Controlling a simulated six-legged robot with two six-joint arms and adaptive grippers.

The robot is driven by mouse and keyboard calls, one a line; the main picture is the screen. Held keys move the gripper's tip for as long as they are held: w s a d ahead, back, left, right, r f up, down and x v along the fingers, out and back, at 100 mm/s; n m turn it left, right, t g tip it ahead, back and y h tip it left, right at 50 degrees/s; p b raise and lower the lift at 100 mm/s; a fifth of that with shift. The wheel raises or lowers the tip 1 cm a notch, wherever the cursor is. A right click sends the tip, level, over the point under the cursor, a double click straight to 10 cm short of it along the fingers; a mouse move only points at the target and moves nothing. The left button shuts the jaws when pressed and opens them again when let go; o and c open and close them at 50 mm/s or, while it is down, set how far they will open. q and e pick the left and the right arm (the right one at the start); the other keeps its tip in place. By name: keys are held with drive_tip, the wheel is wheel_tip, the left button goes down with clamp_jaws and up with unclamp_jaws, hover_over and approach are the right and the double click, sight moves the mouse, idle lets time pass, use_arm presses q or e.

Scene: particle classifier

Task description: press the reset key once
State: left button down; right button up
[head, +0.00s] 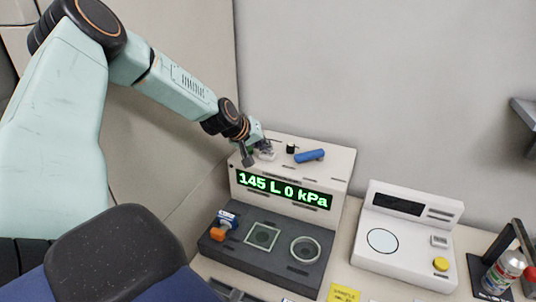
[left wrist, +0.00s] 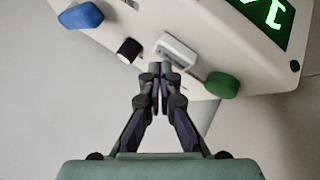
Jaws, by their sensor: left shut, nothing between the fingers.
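The classifier (head: 340,165) is a beige console with a green display (head: 284,190) reading "145 L 0 kPa". On its top are a blue handle (head: 310,156), a black knob (head: 291,149) and, in the left wrist view, a green knob (left wrist: 221,85) and a small pale key in a raised surround (left wrist: 175,52). No label shows which is the reset key. My left gripper (head: 258,148) is over the console's top left; its shut, empty fingertips (left wrist: 155,72) are beside the pale key. I cannot tell if they touch it. My right gripper is out of view.
The dark front deck (head: 268,270) holds a square plate, a round ring and a blue-orange item (head: 221,228). A white scale-like device (head: 405,238) with a yellow button (head: 440,264) stands to the right. A spray can (head: 503,270) stands at far right. A wall is behind.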

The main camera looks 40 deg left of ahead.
use_arm(q)
drive_tip(key=shift+a+f, duration=0.1)
drive_tip(key=shift+s, duration=0.15)
drive_tip(key=shift+w+f+b, duration=0.2)
drive_tip(key=shift+f+b, duration=0.05)
drive_tip(key=shift+b, duration=0.05)
drive_tip(key=shift+s+f, duration=0.1)
drive_tip(key=shift+s, duration=0.05)
idle(0.4)
drive_tip(key=shift+f+b, duration=0.25)
drive_tip(key=shift+b, duration=0.1)
drive_tip(key=shift+f+b, duration=0.3)
idle(0.3)
idle(0.4)
drive_tip(key=shift+w+r+p, duration=0.2)
drive_tip(key=shift+r+p, duration=0.95)
drive_tip(key=shift+r, duration=0.2)
